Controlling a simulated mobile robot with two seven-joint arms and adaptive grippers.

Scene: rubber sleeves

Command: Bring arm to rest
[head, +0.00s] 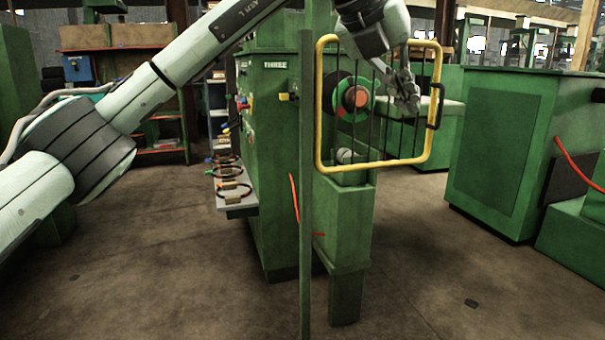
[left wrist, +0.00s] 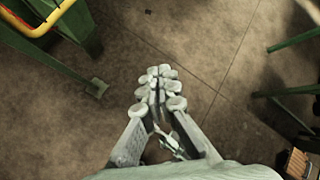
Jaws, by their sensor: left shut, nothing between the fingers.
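My left arm (head: 200,50) reaches in from the left of the head view and stretches across the top to the right. My left gripper (head: 408,98) is at its end, fingers pointing down, overlapping the yellow-framed barred guard (head: 319,110) in that view. In the left wrist view the fingers of the left gripper (left wrist: 158,78) are together and empty, above bare floor. A piece of the yellow frame (left wrist: 38,28) shows at the upper left there, apart from the fingers. My right gripper is in neither view.
Dark rings lie on a side shelf (head: 238,205). A green cabinet (head: 490,150) stands at the right.

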